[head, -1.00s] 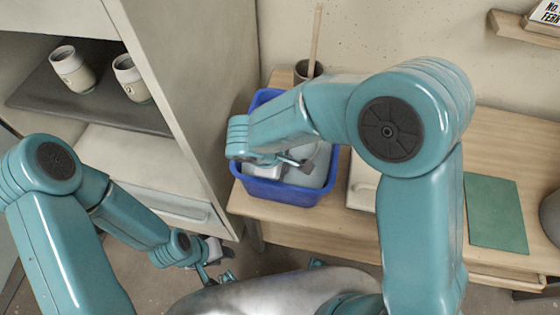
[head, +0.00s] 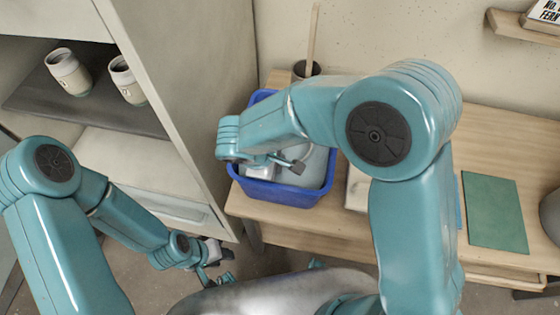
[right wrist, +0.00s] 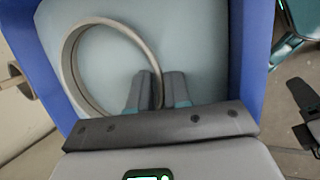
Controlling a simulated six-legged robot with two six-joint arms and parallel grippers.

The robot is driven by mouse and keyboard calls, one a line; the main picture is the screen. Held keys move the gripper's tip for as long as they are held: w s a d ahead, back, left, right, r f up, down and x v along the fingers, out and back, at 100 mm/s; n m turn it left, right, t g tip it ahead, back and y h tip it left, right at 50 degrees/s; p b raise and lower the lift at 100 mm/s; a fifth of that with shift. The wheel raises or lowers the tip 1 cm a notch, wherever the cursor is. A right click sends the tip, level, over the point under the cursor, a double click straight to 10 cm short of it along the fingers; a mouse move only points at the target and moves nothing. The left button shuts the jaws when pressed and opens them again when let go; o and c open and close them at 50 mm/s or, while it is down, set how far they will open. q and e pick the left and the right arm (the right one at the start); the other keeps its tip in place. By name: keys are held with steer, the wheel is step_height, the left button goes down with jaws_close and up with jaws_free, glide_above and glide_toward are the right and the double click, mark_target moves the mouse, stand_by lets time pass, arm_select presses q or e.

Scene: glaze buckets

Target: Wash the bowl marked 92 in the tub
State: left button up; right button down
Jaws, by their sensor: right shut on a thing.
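The blue tub (head: 258,188) stands on the wooden table and holds pale grey-blue water (head: 312,180). My right gripper (head: 297,166) reaches down into the tub. In the right wrist view its two fingers (right wrist: 154,92) are shut on the rim of a round grey bowl (right wrist: 72,62), which is inside the tub (right wrist: 252,55). The bowl's mark is not visible, and I cannot tell how deep the bowl sits. In the head view the bowl cannot be clearly made out behind my right gripper. My left gripper (head: 218,268) hangs low, left of the tub, and looks open and empty.
A shelf unit (head: 205,100) with two pale cups (head: 68,72) stands close on the left. A dark pot (head: 306,72) with a stick is behind the tub. A pale block (head: 357,190) and a green mat (head: 494,215) lie to the right. A grey rounded object (head: 550,215) is at the right edge.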

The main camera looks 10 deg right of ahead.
steer(key=shift+s+d+f, duration=0.1)
steer(key=shift+s+d, duration=0.15)
steer(key=shift+s, duration=0.05)
steer(key=shift+s+d+b, duration=0.15)
steer(key=shift+d+b, duration=0.15)
steer(key=shift+d, duration=0.45)
steer(key=shift+a, duration=0.3)
steer(key=shift+w+a, duration=0.25)
steer(key=shift+a, duration=0.7)
steer(key=shift+d, duration=0.15)
